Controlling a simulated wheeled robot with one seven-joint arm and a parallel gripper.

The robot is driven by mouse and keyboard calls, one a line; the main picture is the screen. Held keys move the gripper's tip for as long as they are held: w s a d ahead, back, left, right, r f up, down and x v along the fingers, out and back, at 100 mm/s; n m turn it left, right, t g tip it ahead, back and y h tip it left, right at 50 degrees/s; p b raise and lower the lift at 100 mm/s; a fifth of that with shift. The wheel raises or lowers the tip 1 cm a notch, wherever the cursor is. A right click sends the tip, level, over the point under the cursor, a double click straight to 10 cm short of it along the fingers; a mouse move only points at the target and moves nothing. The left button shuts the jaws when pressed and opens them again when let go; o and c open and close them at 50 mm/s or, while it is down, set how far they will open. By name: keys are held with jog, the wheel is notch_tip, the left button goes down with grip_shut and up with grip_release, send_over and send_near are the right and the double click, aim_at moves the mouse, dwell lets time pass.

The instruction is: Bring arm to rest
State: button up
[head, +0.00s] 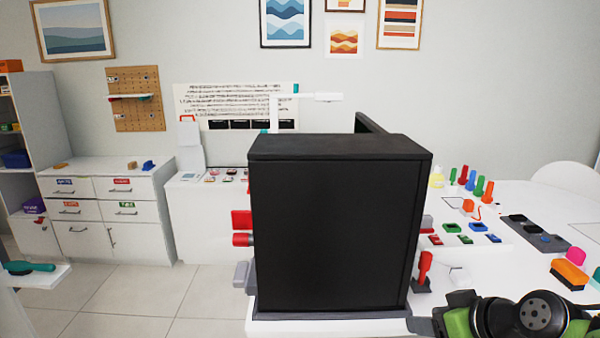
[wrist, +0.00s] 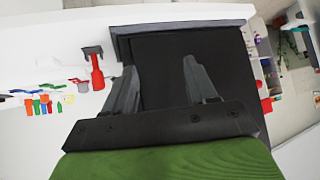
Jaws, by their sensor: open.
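The black wardrobe (head: 335,230) stands upright on the white table in the middle of the head view, with a plain flat side toward me. A dark panel (head: 371,124) rises behind its top right edge; I cannot tell if it is the open door. My green and black arm shows at the lower right of the head view. In the wrist view my gripper (wrist: 158,68) is open, its two grey fingers apart with nothing between them. The wardrobe (wrist: 165,62) fills the background behind the fingers. Its inside is hidden in both views.
A red-handled tool (head: 425,266) stands on the table close to the wardrobe's right side. An orange brush (head: 568,274), a dark tray (head: 535,233) and several coloured pegs lie farther right. Red parts (head: 241,220) stick out at the wardrobe's left. White drawers (head: 105,215) stand at the left.

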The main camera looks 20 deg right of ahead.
jog(key=a+r+g+p, duration=0.2)
jog(key=a+r, duration=0.1)
jog(key=a, duration=0.6)
jog(key=s+a+r+g+h+p, duration=0.1)
jog(key=s+a+r+p, duration=0.2)
jog(key=s+a, duration=0.8)
jog(key=shift+s+g+h+p, duration=0.3)
jog(key=shift+s+g+p, duration=0.15)
jog(key=shift+p, duration=0.65)
jog(key=shift+r, duration=0.1)
